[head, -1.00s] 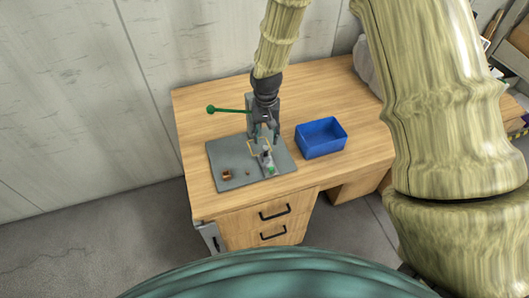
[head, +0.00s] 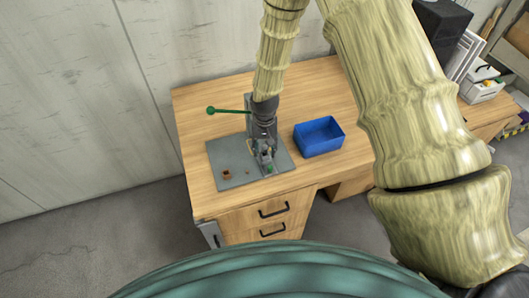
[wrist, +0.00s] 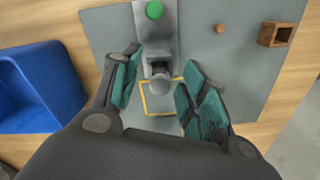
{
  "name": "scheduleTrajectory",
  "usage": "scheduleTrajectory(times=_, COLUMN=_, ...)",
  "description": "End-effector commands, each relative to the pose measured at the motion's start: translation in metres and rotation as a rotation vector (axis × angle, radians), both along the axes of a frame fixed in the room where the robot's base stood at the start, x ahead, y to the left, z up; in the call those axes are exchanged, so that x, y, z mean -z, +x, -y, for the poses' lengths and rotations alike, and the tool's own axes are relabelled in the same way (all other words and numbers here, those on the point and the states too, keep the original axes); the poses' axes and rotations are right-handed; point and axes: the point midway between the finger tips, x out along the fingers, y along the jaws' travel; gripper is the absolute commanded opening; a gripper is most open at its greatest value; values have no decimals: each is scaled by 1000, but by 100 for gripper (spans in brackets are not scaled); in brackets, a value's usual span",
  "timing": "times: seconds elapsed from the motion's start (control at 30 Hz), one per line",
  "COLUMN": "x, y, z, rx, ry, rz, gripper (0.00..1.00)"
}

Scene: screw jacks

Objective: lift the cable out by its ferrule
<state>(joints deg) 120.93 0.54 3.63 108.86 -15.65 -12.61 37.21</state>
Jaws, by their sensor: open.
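In the wrist view a grey, round-ended piece (wrist: 160,80), which may be the ferrule, stands at the end of a grey fixture (wrist: 155,40) with a green round spot (wrist: 154,10). My gripper (wrist: 158,88) is open, its teal-padded fingers on either side of this piece with gaps showing. No cable can be made out clearly. In the head view my gripper (head: 264,149) is low over the same fixture (head: 267,161), and its dark wrist hides part of the area.
The fixture stands on a grey plate (head: 229,172). A yellow square outline (wrist: 146,108) lies beneath the gripper. A blue bin (head: 320,137) sits right of the plate. A green-knobbed lever (head: 211,111) reaches left behind the plate. A small brown hollow block (wrist: 276,35) and brown disc (wrist: 221,28) lie apart.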

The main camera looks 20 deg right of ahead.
Motion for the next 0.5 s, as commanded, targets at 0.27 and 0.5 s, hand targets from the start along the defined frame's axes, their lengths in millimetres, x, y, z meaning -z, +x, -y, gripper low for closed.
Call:
scheduleTrajectory(times=0.27, x=4, y=0, z=0, rx=0, ry=0, rz=1, gripper=44)
scheduleTrajectory(times=0.5, x=4, y=0, z=0, rx=0, ry=0, rz=1, gripper=13)
